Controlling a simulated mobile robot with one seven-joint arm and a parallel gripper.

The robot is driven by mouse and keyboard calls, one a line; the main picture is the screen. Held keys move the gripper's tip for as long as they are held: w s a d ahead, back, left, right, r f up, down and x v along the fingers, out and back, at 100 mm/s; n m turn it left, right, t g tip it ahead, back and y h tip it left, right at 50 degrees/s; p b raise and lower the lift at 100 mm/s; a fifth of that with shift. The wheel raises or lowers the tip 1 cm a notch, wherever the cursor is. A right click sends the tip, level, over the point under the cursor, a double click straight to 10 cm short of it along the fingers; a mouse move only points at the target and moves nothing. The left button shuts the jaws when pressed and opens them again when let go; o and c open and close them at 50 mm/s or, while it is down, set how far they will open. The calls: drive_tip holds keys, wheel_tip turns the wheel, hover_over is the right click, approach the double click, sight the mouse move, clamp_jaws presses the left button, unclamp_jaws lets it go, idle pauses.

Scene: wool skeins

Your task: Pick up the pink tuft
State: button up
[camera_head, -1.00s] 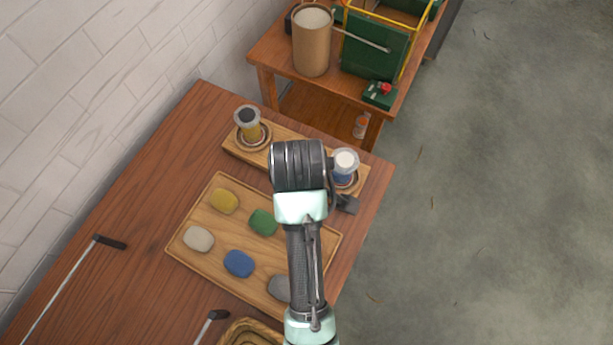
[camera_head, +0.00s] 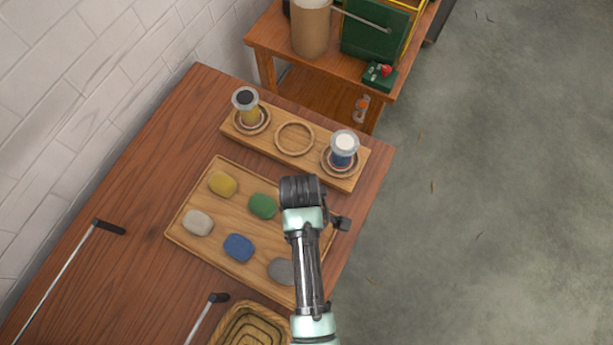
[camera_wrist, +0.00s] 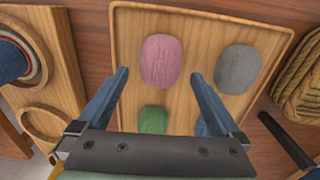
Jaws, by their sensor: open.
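The pink tuft (camera_wrist: 161,61) lies on the wooden tray (camera_wrist: 205,14) in the wrist view, beside the grey tuft (camera_wrist: 238,69). In the head view my arm hides the pink tuft. My gripper (camera_wrist: 164,78) is open and empty above the tray, with its two blue fingers on either side of the pink tuft in the picture. The fingers appear to be above the tuft, not gripping it.
On the tray are also yellow (camera_head: 222,184), green (camera_head: 263,206), white (camera_head: 197,223) and blue (camera_head: 238,247) tufts. A wooden stand (camera_head: 270,148) with two spools is behind it. A woven basket (camera_head: 250,318) is in front. Two thin rods lie on the table (camera_head: 120,170).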

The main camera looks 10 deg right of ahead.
drive_tip(key=shift+f, duration=1.1)
drive_tip(key=c, duration=1.4)
